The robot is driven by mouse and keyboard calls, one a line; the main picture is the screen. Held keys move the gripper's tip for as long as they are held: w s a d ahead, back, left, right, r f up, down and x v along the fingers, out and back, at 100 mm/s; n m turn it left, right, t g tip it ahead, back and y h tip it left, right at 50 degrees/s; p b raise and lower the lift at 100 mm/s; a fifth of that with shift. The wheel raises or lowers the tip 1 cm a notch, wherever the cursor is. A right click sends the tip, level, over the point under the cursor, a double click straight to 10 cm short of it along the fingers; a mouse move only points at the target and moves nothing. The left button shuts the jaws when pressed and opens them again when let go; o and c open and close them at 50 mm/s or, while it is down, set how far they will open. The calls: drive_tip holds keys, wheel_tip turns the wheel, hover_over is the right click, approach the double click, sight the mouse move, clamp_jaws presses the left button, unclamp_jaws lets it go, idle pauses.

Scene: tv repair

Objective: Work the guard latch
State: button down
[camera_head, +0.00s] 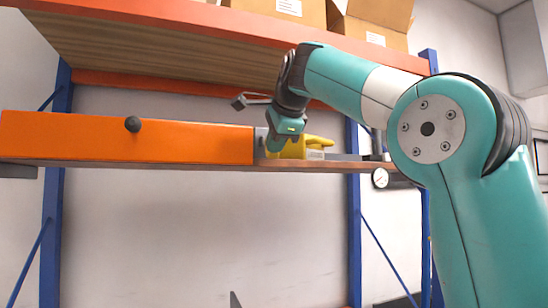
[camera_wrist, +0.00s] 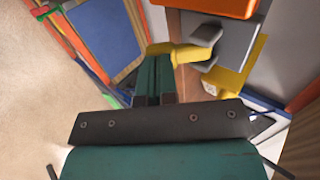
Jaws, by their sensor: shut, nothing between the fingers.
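A yellow lever-like piece (camera_head: 318,141), which looks like the guard latch, sits at the right end of the long orange guard (camera_head: 190,138) on the shelf. My gripper (camera_head: 274,146) is just in front of it and hides part of it. In the wrist view the yellow piece (camera_wrist: 187,53) runs right from beyond my fingertips to a grey block (camera_wrist: 238,45). My gripper (camera_wrist: 153,80) is shut and empty there, its tips close to the yellow piece's left end. I cannot tell whether they touch. The orange guard (camera_wrist: 215,6) shows at the top edge.
A black knob (camera_head: 133,124) sticks out of the guard's front. The wooden shelf board (camera_head: 330,166) runs beneath, between blue uprights (camera_head: 354,200). An upper shelf (camera_head: 180,60) with cardboard boxes hangs close above my arm. Space below the board is mostly open.

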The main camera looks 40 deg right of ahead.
sight(272, 158)
wheel_tip(272, 158, down, 2)
drive_tip(key=t+b, duration=0.1)
drive_tip(key=b, duration=0.1)
drive_tip(key=t+b, duration=0.1)
drive_tip(key=b, duration=0.1)
drive_tip(key=shift+w+f, duration=0.1)
drive_tip(key=shift+f, duration=0.15)
drive_tip(key=b, duration=0.2)
drive_tip(key=t+h+b, duration=0.1)
drive_tip(key=b, duration=0.2)
drive_tip(key=shift+w+d+f+t, duration=0.1)
drive_tip(key=shift+w+f+t, duration=0.1)
drive_tip(key=shift+f+t, duration=0.15)
drive_tip(key=t+b, duration=0.1)
drive_tip(key=b, duration=0.1)
drive_tip(key=w+t+b, duration=0.1)
drive_tip(key=b, duration=0.1)
drive_tip(key=shift+d+f+t+h+b, duration=0.15)
drive_tip(key=shift+f+t+h+b, duration=0.05)
drive_tip(key=shift+t+h+b, duration=0.2)
drive_tip(key=shift+w+b, duration=0.2)
drive_tip(key=shift+b, duration=0.25)
drive_tip(key=shift+w+d, duration=0.1)
